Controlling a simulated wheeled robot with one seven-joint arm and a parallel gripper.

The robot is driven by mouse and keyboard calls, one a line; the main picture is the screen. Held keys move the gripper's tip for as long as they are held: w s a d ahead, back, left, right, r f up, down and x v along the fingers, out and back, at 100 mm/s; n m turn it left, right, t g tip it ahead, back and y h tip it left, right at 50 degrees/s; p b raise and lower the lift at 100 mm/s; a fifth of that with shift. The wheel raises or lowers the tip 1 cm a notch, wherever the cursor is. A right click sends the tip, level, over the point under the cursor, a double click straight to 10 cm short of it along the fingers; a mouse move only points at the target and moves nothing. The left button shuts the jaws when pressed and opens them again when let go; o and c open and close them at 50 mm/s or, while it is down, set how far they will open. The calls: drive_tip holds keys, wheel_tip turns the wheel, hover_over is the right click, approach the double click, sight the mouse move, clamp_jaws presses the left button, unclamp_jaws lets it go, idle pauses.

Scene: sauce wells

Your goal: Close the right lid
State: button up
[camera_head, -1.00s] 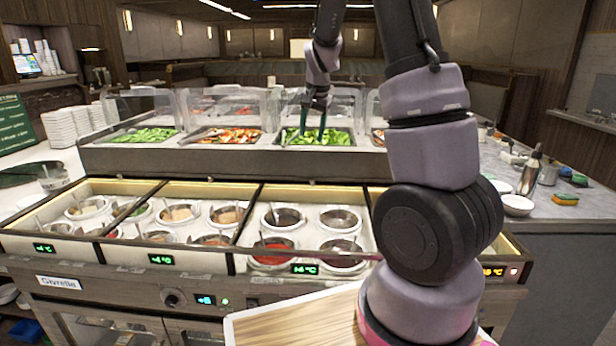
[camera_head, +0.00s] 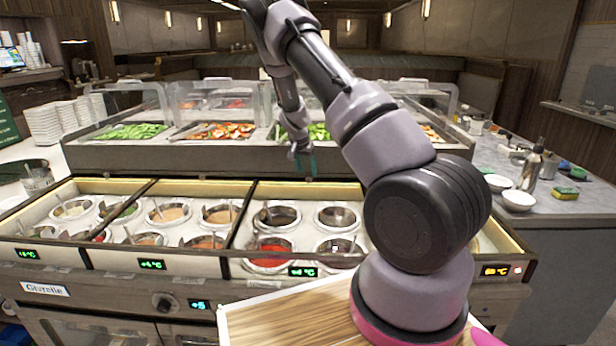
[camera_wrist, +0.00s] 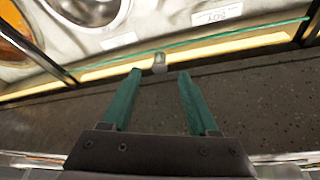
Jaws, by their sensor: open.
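The sauce-well counter (camera_head: 245,232) has several framed sections of round sauce wells, including a red sauce (camera_head: 272,252). My gripper (camera_head: 303,166) is at the back edge of the counter, above the right-of-centre section. In the wrist view it (camera_wrist: 159,74) is open and empty, with teal fingers pointing at a small grey knob (camera_wrist: 159,62). The knob sits on a thin greenish glass edge (camera_wrist: 230,36), which looks like part of a lid. The knob lies just beyond the fingertips, between their lines; contact cannot be told. The right lid's full outline is not clear. My arm hides much of the right section.
A raised salad bar with green (camera_head: 135,131) and red-and-white food (camera_head: 222,131) trays stands behind, under clear guards. A wooden board (camera_head: 285,318) lies at the front. White bowls (camera_head: 517,200) and a bottle (camera_head: 530,168) stand on the right counter.

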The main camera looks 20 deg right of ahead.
sight(308, 177)
drive_tip(key=shift+x, duration=1.95)
clamp_jaws()
